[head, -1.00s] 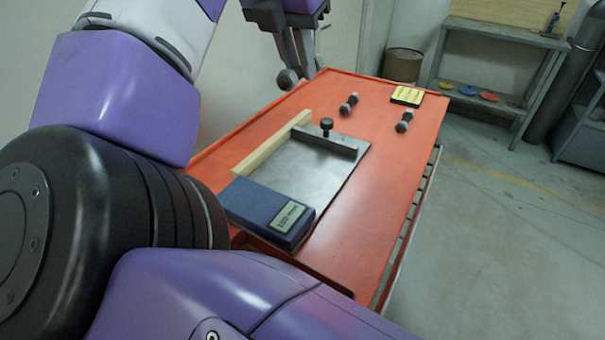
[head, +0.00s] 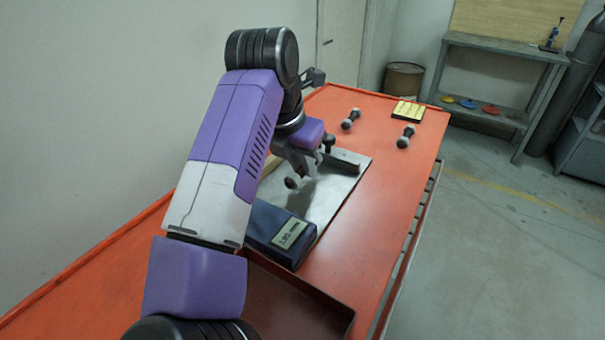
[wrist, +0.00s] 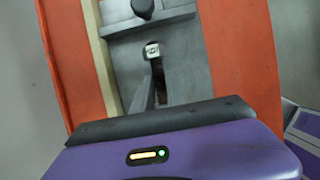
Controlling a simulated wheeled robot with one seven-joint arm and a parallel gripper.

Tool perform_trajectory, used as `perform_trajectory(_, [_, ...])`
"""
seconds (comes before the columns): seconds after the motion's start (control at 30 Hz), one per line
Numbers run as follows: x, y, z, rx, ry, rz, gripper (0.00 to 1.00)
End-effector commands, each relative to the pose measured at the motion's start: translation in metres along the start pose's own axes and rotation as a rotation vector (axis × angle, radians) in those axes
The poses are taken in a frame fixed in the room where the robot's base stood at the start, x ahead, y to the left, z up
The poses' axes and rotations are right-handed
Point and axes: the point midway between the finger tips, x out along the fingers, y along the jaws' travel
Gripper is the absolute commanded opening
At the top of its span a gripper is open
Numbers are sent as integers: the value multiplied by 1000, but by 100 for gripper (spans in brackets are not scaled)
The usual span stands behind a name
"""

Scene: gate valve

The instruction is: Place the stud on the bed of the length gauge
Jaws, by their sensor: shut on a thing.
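The length gauge has a grey metal bed (head: 325,195), a dark cross block with a black knob (head: 329,143) at its far end, and a blue labelled block (head: 282,233) at its near end. A pale wooden strip (wrist: 104,62) runs along the bed's left side in the wrist view. My gripper (head: 302,170) is over the bed, between the blue block and the cross block. It is shut on a stud (head: 291,182), whose light end (wrist: 152,51) shows between the fingers in the wrist view. Whether the stud touches the bed cannot be told.
Two more studs, one left (head: 350,119) and one right (head: 405,136), lie on the orange tabletop (head: 365,225) beyond the gauge. A yellow labelled block (head: 408,110) is at the far edge. A dark red tray (head: 290,300) is in front of the blue block. The table's right side is clear.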

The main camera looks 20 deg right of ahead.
Motion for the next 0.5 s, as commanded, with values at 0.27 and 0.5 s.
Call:
perform_trajectory(0.27, [27,0,-11,0,-1,-1,0])
perform_trajectory(0.5, [28,0,-12,0,-1,0,0])
